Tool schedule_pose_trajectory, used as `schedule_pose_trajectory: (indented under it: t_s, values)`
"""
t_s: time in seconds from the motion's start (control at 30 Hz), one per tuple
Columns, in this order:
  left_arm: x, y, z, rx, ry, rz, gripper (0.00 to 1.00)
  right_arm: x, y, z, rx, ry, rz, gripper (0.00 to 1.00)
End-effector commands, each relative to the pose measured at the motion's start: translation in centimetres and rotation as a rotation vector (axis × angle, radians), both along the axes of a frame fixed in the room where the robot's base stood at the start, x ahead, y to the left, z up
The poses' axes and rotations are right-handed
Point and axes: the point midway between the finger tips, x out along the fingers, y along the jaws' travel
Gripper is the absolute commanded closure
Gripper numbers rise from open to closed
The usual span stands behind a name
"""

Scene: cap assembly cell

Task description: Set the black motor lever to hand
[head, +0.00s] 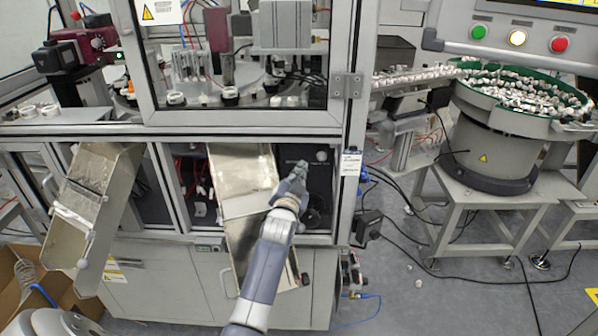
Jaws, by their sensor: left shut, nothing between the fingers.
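A black control panel (320,180) sits in the opening under the cell's window, right of the wide metal chute. A small pale round knob (321,156) shows near its top and a dark round dial lower down. I cannot make out the lever or its setting; my gripper covers part of the panel. My left gripper (300,168) is shut and empty, its fingertips in front of the panel's upper left part. I cannot tell whether they touch it. My right gripper is not in view.
A metal chute (241,185) stands close to the left of my left gripper; another chute (95,190) is farther left. The cell's frame post (346,205) is close on the right. A bowl feeder (497,130) stands at right, with cables on the floor.

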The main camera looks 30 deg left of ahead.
Motion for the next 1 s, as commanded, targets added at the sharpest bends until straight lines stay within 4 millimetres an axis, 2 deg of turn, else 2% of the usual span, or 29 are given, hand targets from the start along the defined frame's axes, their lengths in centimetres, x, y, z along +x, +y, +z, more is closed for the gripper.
schedule_pose_trajectory:
  t_s: [0.17,0.27,0.4,0.47,0.83,1.0]
  values:
    - [-0.1,0.0,-0.1,0.000,0.000,0.000,1.00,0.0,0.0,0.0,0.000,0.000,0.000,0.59]
    - [-0.5,-0.3,-1.0,-0.001,0.003,0.000,1.00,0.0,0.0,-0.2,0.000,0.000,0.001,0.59]
    - [-1.4,-0.9,-3.1,-0.003,0.004,0.000,1.00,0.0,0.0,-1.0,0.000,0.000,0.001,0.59]
    - [-1.6,-0.9,-3.4,-0.001,0.002,0.000,1.00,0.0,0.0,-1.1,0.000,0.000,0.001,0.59]
    - [-1.5,-0.9,-3.0,0.000,0.000,0.000,1.00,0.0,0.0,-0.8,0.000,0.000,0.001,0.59]
    - [-1.1,-0.9,-1.3,0.000,-0.001,-0.001,1.00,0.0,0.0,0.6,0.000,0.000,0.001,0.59]
